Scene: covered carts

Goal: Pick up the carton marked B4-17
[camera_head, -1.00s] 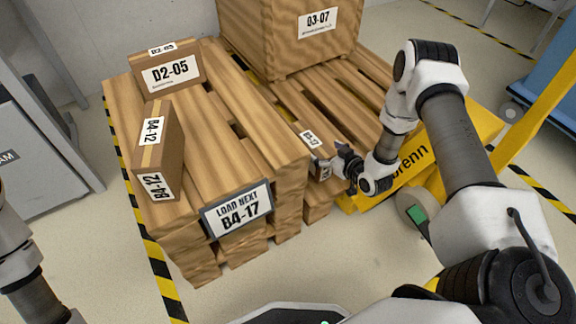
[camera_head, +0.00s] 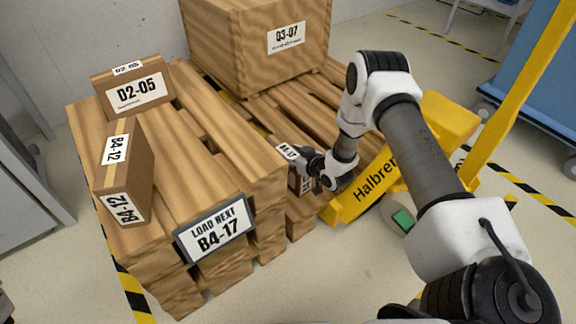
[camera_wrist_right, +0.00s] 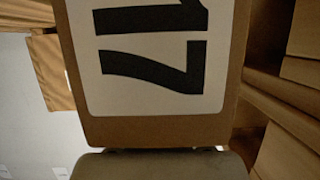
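The brown carton (camera_head: 306,185) sits low beside the right side of the front pallet stack, mostly hidden by the stack and my right gripper. Its white top label (camera_head: 287,152) shows but is too small to read fully. In the right wrist view the carton (camera_wrist_right: 165,130) fills the middle, with a large "17" on its label (camera_wrist_right: 150,55). My right gripper (camera_head: 308,170) is at the carton's right side, very close to it. One grey gripper part (camera_wrist_right: 160,166) shows below the carton; the other finger's grip is hidden. My left gripper is out of view.
Cartons D2-05 (camera_head: 134,92) and B4-12 (camera_head: 125,175) stand on the front pallet stack (camera_head: 185,185). A sign (camera_head: 214,229) on its front reads "LOAD NEXT B4-17". A yellow pallet truck (camera_head: 365,190) is right of the carton.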

